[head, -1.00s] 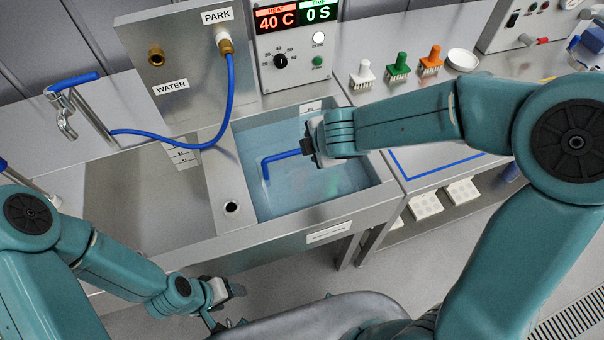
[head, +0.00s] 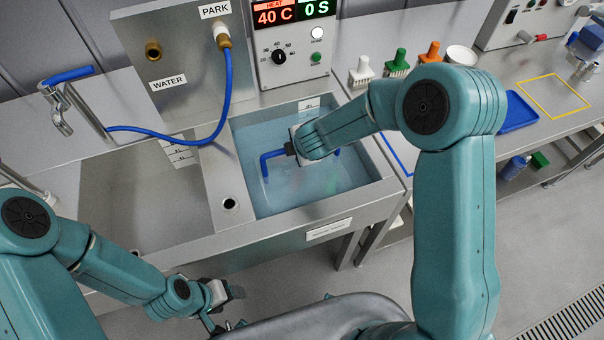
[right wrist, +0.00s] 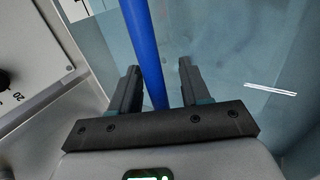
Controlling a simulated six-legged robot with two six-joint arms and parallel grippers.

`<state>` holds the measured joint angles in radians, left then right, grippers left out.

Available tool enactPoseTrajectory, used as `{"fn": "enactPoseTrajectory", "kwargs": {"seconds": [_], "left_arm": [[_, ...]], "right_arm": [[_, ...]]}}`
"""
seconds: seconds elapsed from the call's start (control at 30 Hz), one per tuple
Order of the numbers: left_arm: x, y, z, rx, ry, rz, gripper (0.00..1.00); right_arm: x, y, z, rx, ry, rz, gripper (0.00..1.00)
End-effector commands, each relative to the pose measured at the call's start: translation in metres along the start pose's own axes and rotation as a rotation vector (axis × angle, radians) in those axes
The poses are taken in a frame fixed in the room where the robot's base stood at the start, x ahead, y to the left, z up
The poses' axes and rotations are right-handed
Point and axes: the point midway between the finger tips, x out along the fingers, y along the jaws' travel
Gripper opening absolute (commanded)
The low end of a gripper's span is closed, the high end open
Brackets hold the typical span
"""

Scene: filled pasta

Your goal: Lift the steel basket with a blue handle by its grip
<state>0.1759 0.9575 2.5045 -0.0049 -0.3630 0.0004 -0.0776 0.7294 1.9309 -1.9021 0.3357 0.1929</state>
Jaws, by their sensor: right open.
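The blue handle (head: 271,157) of the steel basket rises over the water bath (head: 330,186) at the centre of the head view. The basket's body cannot be made out under the water. My right gripper (head: 290,148) is over the bath at the handle's horizontal bar and hides part of it. In the right wrist view the blue bar (right wrist: 142,45) runs between the two open fingers (right wrist: 158,85), with a gap on each side. My left gripper (head: 228,300) is low at the front, outside the sinks and away from the basket; its jaw state is unclear.
A control box (head: 293,50) reading 40 C and 0 S stands behind the bath. A blue hose (head: 228,90) hangs at left over the empty sink (head: 135,200). White (head: 362,72), green (head: 397,65) and orange (head: 431,53) brushes stand on the right counter.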

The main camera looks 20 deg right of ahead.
Motion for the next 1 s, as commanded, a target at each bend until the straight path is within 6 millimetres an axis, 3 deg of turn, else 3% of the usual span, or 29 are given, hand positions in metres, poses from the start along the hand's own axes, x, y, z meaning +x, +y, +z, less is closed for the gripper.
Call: {"fn": "enactPoseTrajectory", "kwargs": {"seconds": [0.17, 0.3, 0.33, 1.0], "left_arm": [[0.0, -0.0001, 0.0001, 0.0, 0.0, 0.0, 0.65], [0.0001, 0.0, 0.0001, 0.0, 0.0, 0.0, 0.65], [0.0001, -0.0001, 0.0001, 0.0, 0.0, 0.0, 0.65], [-0.0001, 0.0, 0.0001, 0.0, 0.0, 0.0, 0.65]], "right_arm": [[0.0001, 0.0003, 0.0003, 0.0, 0.0, 0.001, 0.47], [0.0, 0.0002, 0.0003, 0.0, 0.0, 0.001, 0.04], [0.0, 0.0002, 0.0003, 0.0, 0.0, 0.001, 0.0], [-0.0008, 0.0013, 0.0003, -0.001, 0.0, 0.003, 0.0]]}}
